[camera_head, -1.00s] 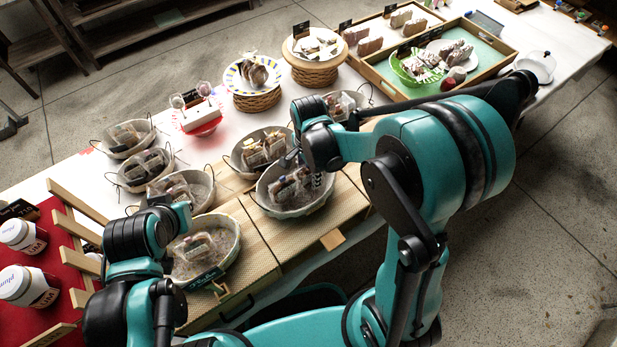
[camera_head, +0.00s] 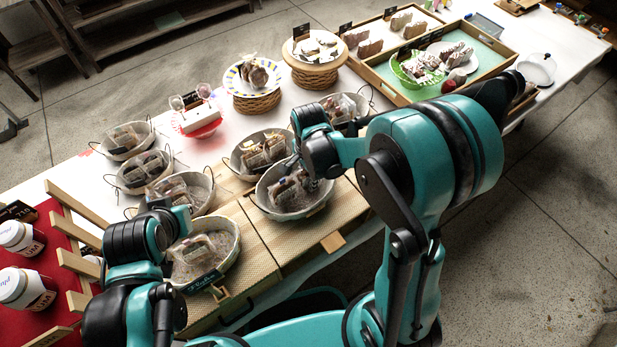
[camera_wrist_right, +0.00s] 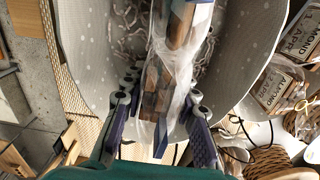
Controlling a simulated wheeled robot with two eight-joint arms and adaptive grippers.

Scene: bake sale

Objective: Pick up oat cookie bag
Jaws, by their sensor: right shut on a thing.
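A clear bag with brown contents (camera_wrist_right: 158,80) stands between the fingers of my right gripper (camera_wrist_right: 160,125) in the right wrist view. The gripper is shut on it, one finger on each side. I cannot read a label on this bag. In the head view the bag (camera_head: 285,190) is in the grey basket (camera_head: 292,214) at the front middle, and my right gripper (camera_head: 297,170) reaches into that basket, partly hidden by its own wrist. My left arm is over the left front of the table; its fingers cannot be made out.
Several similar baskets with bags stand close by, including one behind (camera_head: 236,160) and one at front left (camera_head: 234,240). Cake stands (camera_head: 257,103) are farther back. A wooden tray (camera_head: 375,84) is at back right. Jars (camera_head: 20,287) stand on red cloth at left.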

